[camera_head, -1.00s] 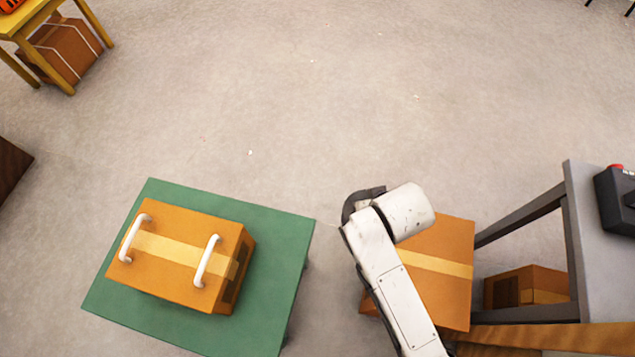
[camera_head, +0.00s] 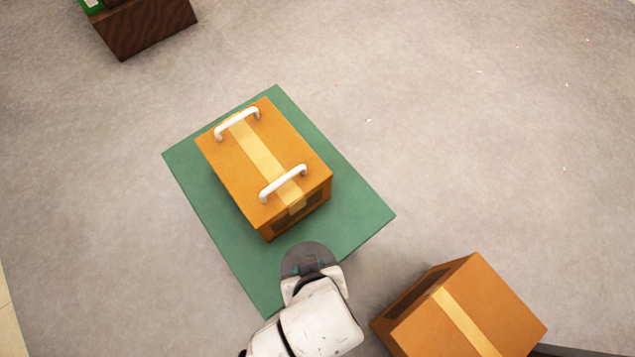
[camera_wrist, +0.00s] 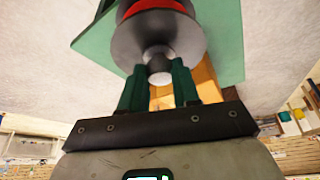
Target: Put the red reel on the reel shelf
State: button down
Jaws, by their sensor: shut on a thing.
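The reel (camera_wrist: 150,38) fills the top middle of the wrist view, with a dark grey flange, a red band (camera_wrist: 158,6) and a pale hub knob. My gripper (camera_wrist: 158,80) is shut on the reel's knob between its green fingers. In the head view the reel shows as a dark round disc (camera_head: 306,252) at the end of my arm, and no red shows there. My gripper (camera_head: 312,270) is over the near edge of a green table (camera_head: 350,212). I cannot make out the reel shelf in these frames.
An orange box (camera_head: 222,168) with two white handles stands on the green table, just beyond the reel. Another taped box (camera_head: 490,300) stands at the lower right. A dark brown piece of furniture (camera_head: 148,32) is at the upper left. Open floor lies around them.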

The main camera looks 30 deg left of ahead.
jog(key=w+a+f+b, duration=0.1)
jog(key=w+a+f, duration=0.2)
jog(key=w+f, duration=0.9)
jog(key=shift+a+b, duration=0.2)
jog(key=shift+b, duration=0.1)
jog(key=shift+f, duration=0.25)
jog(key=c, duration=0.8)
grip_release()
jog(key=shift+r, duration=0.1)
jog(key=p+v, duration=0.2)
jog(key=v, duration=1)
